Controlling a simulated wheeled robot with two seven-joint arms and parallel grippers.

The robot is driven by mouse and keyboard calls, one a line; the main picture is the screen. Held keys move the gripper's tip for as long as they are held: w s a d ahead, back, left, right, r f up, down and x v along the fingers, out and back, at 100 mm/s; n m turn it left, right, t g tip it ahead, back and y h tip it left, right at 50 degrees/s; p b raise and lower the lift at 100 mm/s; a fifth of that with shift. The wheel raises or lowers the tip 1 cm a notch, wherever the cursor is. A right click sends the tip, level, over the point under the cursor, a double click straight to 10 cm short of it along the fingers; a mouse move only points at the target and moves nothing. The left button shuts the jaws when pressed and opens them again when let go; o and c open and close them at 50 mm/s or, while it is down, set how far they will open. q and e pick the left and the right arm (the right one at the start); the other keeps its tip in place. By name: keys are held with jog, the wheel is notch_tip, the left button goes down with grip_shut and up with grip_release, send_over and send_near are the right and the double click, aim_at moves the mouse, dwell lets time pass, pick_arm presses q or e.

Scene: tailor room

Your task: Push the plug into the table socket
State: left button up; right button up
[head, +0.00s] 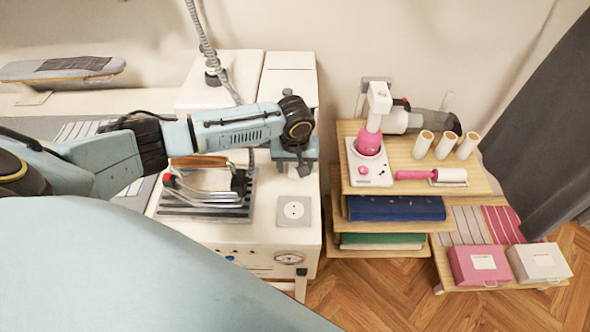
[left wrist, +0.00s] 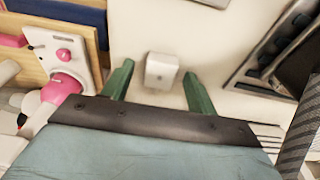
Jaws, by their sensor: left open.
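The table socket (head: 294,210) is a pale square plate with a round face, set in the white table top near its front right corner. Part of a pale plate, likely this socket (left wrist: 215,2), shows at the top edge of the left wrist view. A small white block, which looks like the plug (left wrist: 162,71), is between the green fingers of my left gripper (left wrist: 158,69). The fingers are open, with a gap on each side of it. In the head view my left gripper (head: 293,170) points down, just behind the socket. My right gripper is not in view.
An iron (head: 215,180) rests on a striped stand left of the socket. Right of the table, a wooden shelf (head: 465,183) holds a pink and white machine (head: 369,160), white rolls and a lint roller. A pink box (head: 480,265) and a white box (head: 538,262) sit lower.

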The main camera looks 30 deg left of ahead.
pick_arm(q)
jog(key=shift+c, duration=0.5)
jog(key=c, duration=0.9)
jog(key=shift+r, duration=0.1)
notch_tip(320, 180, up, 10)
jog(key=shift+f+p, duration=0.1)
jog(key=shift+p, duration=0.35)
jog(key=s+d+r+m+b, duration=0.1)
jog(key=d+m+b, duration=0.1)
jog(key=d, duration=0.1)
jog(key=s+d+r+m+b, duration=0.2)
jog(key=d, duration=0.1)
jog(key=s+d+r+m+h+b, duration=0.1)
jog(key=s+d+m+b, duration=0.1)
jog(key=d, duration=0.1)
jog(key=shift+r, duration=0.3)
